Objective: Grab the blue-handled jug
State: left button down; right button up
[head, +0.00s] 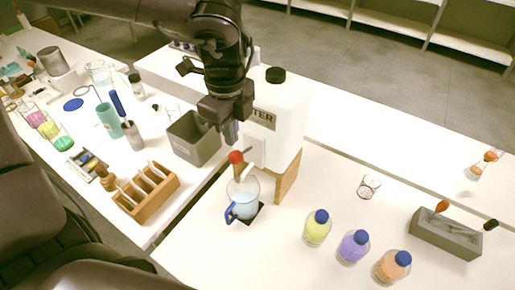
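The clear jug with the blue handle (231,213) stands upright on a small dark pad on the near table, below the tap of a white water container (287,117). It seems to hold some pale blue liquid. Its handle faces the lower left. My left gripper (231,132) points down from above, beside the container's left side and higher in the picture than the jug. It is apart from the jug, and no object shows in it. Its fingers are too small and dark to tell how far apart they are. My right gripper is out of view.
Yellow (317,230), purple (353,248) and orange (392,267) bottles stand right of the jug. A grey bin (194,143) and a wooden rack (148,195) are to its left, across a gap between tables. A red-knobbed tap overhangs the jug.

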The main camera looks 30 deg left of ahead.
aim_at(244, 198)
jog(key=k, duration=1.5)
